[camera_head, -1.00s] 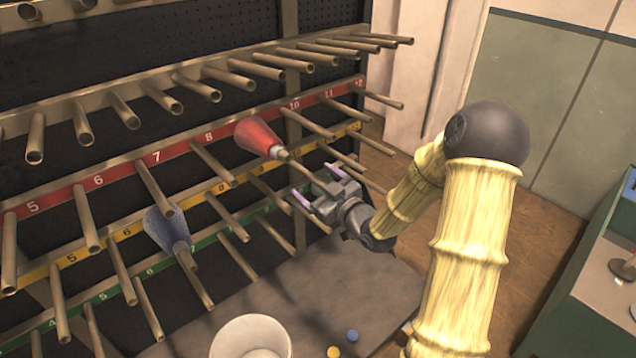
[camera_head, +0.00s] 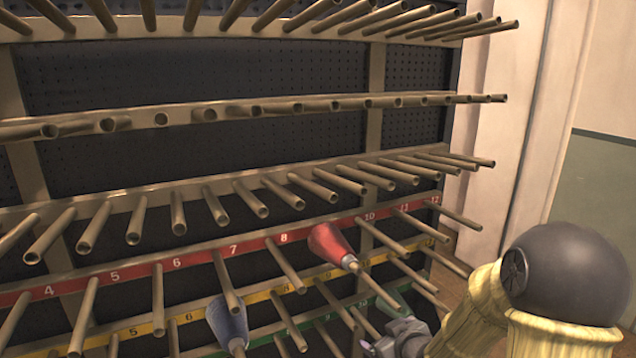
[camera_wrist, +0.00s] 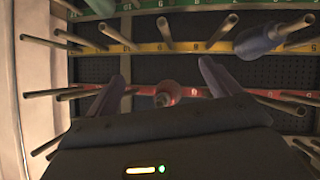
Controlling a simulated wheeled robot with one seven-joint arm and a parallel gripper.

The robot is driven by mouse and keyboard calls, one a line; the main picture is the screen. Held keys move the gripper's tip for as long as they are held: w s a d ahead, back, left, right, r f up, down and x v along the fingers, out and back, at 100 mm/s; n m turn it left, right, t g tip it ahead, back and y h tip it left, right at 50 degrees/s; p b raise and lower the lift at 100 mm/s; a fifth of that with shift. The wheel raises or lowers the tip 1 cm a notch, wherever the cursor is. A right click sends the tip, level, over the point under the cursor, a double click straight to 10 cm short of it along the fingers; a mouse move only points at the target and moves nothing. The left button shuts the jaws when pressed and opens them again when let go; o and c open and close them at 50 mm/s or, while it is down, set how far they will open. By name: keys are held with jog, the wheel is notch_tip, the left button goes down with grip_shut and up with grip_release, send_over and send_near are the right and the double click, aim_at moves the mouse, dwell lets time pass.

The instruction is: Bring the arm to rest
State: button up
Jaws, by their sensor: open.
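My gripper (camera_wrist: 162,88) is open in the wrist view, its two fingers spread with nothing between them. In the head view my gripper (camera_head: 385,345) is low at the right of centre, partly cut off by the bottom edge, in front of the rack. A red cone (camera_head: 328,243) sits on a peg of the red row, a little above and left of my gripper. The red cone (camera_wrist: 169,90) also shows beyond and between the fingers in the wrist view. My arm's dark round joint and pale yellow links fill the lower right.
A rack of metal pegs (camera_head: 250,105) fills most of the head view, with red, yellow and green numbered strips. A blue cone (camera_head: 228,322) hangs on a lower peg; it also shows in the wrist view (camera_wrist: 256,40). A pale wall (camera_head: 510,130) stands right of the rack.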

jog(key=s+m+g+h, duration=0.3)
jog(key=s+m+g, duration=0.3)
jog(key=s, duration=1.3)
jog(key=shift+s+a+g, duration=0.15)
jog(key=shift+s+g, duration=0.15)
jog(key=shift+g, duration=0.9)
